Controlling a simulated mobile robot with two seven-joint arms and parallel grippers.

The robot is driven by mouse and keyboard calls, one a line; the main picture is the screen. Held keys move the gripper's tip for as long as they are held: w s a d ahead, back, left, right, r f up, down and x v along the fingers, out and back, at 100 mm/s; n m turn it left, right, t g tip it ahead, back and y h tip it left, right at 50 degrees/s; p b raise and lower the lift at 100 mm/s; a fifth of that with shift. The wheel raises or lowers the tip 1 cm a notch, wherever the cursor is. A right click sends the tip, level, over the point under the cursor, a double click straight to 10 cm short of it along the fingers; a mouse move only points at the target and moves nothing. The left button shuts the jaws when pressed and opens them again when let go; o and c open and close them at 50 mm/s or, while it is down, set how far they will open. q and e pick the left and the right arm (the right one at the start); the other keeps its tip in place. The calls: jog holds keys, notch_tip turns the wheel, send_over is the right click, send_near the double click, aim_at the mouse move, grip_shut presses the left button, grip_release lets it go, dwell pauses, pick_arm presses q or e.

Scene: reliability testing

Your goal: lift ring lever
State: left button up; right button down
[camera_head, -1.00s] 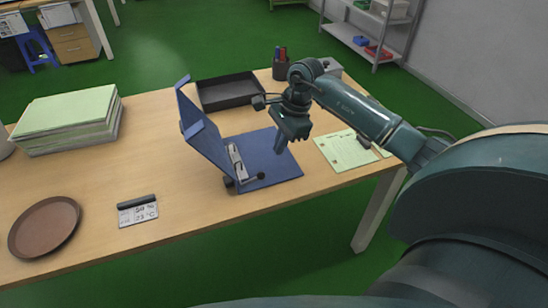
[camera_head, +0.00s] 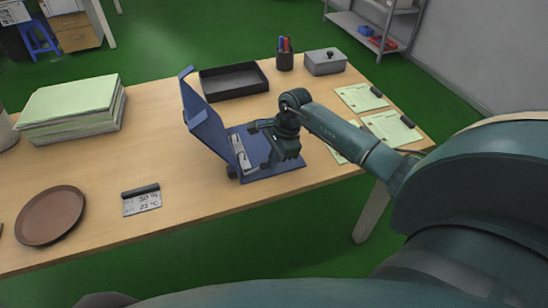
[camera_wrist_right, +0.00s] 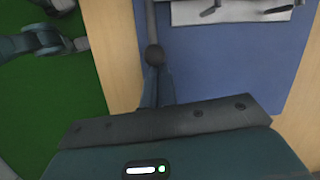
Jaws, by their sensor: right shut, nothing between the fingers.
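A blue ring binder (camera_head: 285,174) lies open on the wooden table, with its cover standing up on the left. Its metal ring mechanism (camera_head: 239,154) runs along the spine and also shows at the top of the right wrist view (camera_wrist_right: 230,11). In the wrist view a lever with a dark round knob (camera_wrist_right: 154,55) points down from the mechanism, close beyond my shut finger. My right gripper (camera_head: 277,166) is shut and empty, low over the binder near the lever; contact cannot be told.
A black tray (camera_head: 233,81), a pen cup (camera_head: 285,55) and a grey lidded box (camera_head: 325,62) stand at the back. Green sheets (camera_head: 390,128) lie at right.

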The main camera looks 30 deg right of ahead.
jog(key=shift+r, duration=0.1)
jog(key=shift+a+r+h, duration=0.1)
jog(key=shift+r+h, duration=0.1)
jog(key=shift+h, duration=0.1)
